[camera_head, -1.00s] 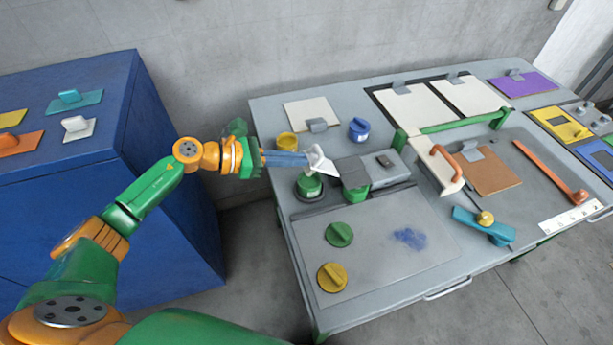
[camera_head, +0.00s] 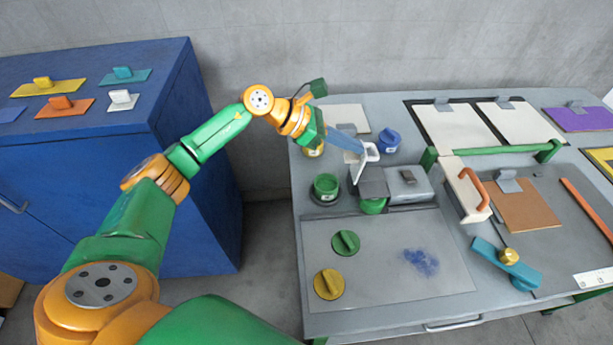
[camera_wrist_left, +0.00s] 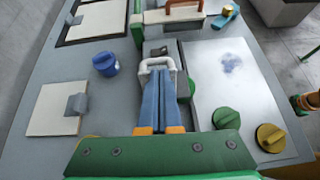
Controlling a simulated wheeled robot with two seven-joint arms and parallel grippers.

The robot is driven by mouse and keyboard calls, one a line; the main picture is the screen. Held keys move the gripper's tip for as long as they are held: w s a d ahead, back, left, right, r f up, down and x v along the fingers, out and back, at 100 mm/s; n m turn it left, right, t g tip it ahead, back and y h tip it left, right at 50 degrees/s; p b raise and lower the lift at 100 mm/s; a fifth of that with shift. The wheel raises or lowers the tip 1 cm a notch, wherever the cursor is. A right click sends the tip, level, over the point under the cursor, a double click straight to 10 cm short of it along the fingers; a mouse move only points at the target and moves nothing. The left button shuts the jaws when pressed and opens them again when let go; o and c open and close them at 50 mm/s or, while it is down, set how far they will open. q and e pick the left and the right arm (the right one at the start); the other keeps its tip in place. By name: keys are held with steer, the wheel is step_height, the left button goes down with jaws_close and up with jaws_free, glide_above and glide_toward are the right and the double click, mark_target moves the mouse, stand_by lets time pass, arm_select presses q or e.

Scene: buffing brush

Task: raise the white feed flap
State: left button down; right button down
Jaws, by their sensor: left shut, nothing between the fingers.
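The white feed flap (camera_head: 366,157) is at the left end of the grey feeder housing (camera_head: 408,182) on the grey table. In the left wrist view, it shows as a white bracket-like loop (camera_wrist_left: 157,62) around the tips of my blue fingers. My left gripper (camera_head: 358,149) reaches in from the left; its fingers are shut together with nothing between them. Its fingertips (camera_wrist_left: 161,75) are at the flap, and they look close to or touching it; exact contact cannot be told. Part of the flap is hidden behind the fingers. My right gripper is not in view.
Green and yellow knobs (camera_head: 328,284) sit on the front panel. A blue cabinet (camera_head: 90,200) stands left of the table.

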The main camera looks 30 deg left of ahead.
mark_target(374, 151)
arm_select(q)
steer(key=shift+w+d+r+y, duration=0.3)
steer(key=shift+w+d, duration=0.15)
steer(key=shift+d, duration=0.15)
steer(key=shift+d+b, duration=0.2)
steer(key=shift+b, duration=0.3)
steer(key=shift+w+d, duration=0.2)
steer(key=shift+d, duration=0.05)
steer(key=shift+w+d+f+b, duration=0.2)
steer(key=shift+w+d+b, duration=0.6)
steer(key=shift+d+b, duration=0.2)
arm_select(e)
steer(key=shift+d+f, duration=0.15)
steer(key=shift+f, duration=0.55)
arm_select(q)
steer(key=shift+w+d, duration=0.1)
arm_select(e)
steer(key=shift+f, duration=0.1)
